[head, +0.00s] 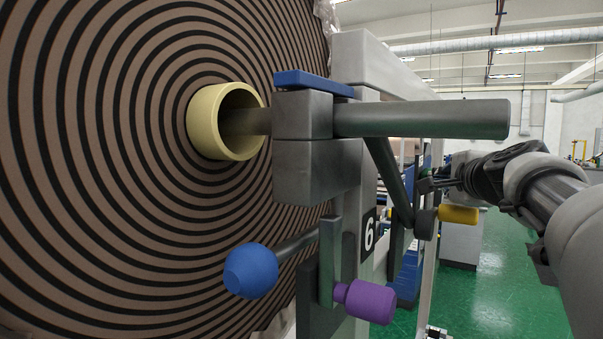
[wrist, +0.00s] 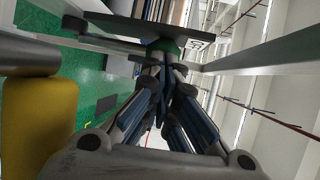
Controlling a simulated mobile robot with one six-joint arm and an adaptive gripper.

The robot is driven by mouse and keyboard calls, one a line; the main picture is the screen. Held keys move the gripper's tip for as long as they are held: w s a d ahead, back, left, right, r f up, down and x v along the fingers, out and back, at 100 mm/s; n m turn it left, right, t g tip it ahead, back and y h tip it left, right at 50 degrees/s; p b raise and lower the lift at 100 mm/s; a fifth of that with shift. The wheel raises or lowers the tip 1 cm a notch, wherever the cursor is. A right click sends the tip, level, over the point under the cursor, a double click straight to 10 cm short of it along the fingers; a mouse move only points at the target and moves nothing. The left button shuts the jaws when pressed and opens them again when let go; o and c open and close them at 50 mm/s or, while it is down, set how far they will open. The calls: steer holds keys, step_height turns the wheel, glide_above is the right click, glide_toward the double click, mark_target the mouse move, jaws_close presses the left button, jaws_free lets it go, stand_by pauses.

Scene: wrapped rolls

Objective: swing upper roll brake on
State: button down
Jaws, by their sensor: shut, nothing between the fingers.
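A yellow handle (head: 458,214) sits at the lower end of a dark lever arm (head: 389,178) that slants down from under the grey shaft. A blue ball knob (head: 251,271) on a grey rod and a purple knob (head: 366,301) are lower on the frame. The pictures do not label which one is the upper roll brake. My gripper (head: 428,185) is shut and empty, just above the yellow handle in the head view and apart from it. In the wrist view its fingers (wrist: 163,88) are together, and the yellow handle (wrist: 40,125) is large at the left.
A large striped roll (head: 110,150) with a cream core (head: 206,122) fills the left. A grey shaft (head: 425,119) sticks out above my gripper, from a block with a blue cap (head: 313,83). A post bears a "6" plate (head: 370,233). Green floor (head: 510,280) is open at right.

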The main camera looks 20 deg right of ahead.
steer(key=shift+w+d+r+g+p, duration=0.25)
steer(key=shift+d+g+p, duration=0.15)
steer(key=shift+p, duration=0.85)
steer(key=shift+w+d+p, duration=0.15)
steer(key=shift+p, duration=0.85)
steer(key=w+d+f+m+g+y+p, duration=0.1)
steer(key=w+d+f+p, duration=0.4)
steer(key=w+d, duration=0.3)
steer(key=shift+w+d+f+g+p, duration=0.2)
steer(key=shift+w+d+g+p, duration=0.1)
steer(key=shift+d+p, duration=0.55)
steer(key=shift+d, duration=0.15)
